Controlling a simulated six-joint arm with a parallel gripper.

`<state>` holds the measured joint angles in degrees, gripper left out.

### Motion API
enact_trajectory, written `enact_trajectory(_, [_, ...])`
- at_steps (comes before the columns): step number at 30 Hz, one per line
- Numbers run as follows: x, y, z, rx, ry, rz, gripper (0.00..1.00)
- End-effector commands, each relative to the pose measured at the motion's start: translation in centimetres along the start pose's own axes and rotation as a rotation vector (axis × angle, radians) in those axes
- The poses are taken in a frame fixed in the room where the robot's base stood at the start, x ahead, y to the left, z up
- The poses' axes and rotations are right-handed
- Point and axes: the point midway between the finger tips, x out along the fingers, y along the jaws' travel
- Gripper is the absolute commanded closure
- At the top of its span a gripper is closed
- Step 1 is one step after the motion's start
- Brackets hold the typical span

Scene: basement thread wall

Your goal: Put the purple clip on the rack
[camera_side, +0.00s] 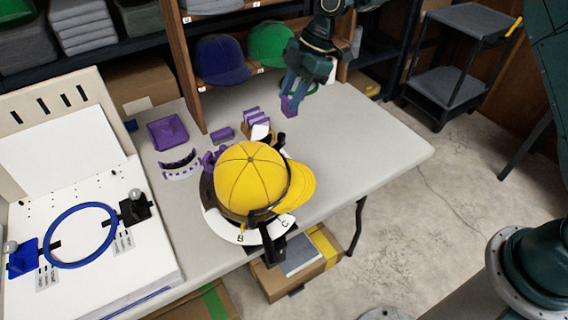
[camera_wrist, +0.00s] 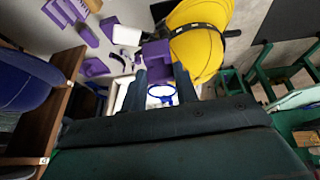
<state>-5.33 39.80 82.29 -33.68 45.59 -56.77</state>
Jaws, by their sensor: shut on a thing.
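My gripper (camera_side: 292,91) is shut on a purple clip (camera_side: 289,106) and holds it above the right part of the grey table. In the wrist view the clip (camera_wrist: 156,48) sits between the two fingertips (camera_wrist: 161,70). A purple slotted piece (camera_side: 254,115), possibly the rack, stands on the table to the left of the held clip, with a white card in front of it. Which piece is the rack I cannot tell for sure. The clip is apart from the table and the other purple pieces.
A yellow cap (camera_side: 251,178) sits on a round stand at the table's front. Other purple parts (camera_side: 167,132) lie to the left. A wooden shelf (camera_side: 184,75) with caps stands behind. A white board with a blue hoop (camera_side: 81,235) is at left. The table's right end is clear.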

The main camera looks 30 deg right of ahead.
Motion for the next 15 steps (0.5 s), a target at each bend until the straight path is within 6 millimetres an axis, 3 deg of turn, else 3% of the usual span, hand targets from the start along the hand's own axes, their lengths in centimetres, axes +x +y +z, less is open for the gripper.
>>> enact_trajectory(1, [-0.1, -0.2, 2.0, 0.005, 0.002, -0.01, 0.91])
enact_trajectory(6, [-0.2, -1.5, 7.7, 0.0, 0.007, -0.038, 0.91])
enact_trajectory(10, [-0.4, -2.6, 10.9, -0.003, 0.01, -0.056, 0.91])
enact_trajectory(15, [-0.5, -3.6, 13.2, -0.006, 0.012, -0.069, 0.91])
